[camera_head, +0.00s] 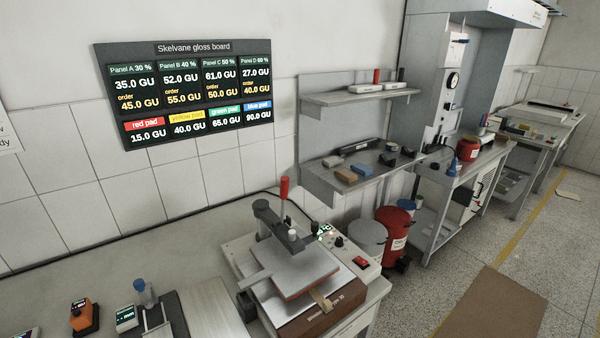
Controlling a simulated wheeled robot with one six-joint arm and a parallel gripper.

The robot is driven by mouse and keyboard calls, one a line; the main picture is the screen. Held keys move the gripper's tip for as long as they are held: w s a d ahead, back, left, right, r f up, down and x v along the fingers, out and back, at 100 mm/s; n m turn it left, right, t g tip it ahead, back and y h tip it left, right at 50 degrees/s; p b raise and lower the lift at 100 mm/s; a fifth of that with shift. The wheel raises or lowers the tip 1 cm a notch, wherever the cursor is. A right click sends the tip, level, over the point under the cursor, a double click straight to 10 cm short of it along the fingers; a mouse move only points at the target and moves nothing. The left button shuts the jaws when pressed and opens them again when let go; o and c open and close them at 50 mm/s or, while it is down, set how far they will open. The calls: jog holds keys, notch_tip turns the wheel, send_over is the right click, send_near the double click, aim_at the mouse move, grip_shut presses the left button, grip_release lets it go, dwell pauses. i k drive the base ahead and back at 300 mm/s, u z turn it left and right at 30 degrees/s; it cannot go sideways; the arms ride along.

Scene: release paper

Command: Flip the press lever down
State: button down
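The press (291,264) stands on the bench at the lower middle of the head view. Its lever has a red handle (284,188) and stands upright above a dark pivot (267,214). The grey upper plate lies over a lower bed, with a reddish edge between them and a tan strip (322,300) sticking out at the front. Whether the plate is pressed tight or slightly raised cannot be told. My gripper is not in view.
A gloss board (190,88) hangs on the wall. A red bin (394,235) and grey bin (367,240) stand right of the press.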

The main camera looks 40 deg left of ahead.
aim_at(284, 179)
jog(key=i, duration=3.2)
jog(key=u, duration=4.2)
jog(key=i, duration=0.55)
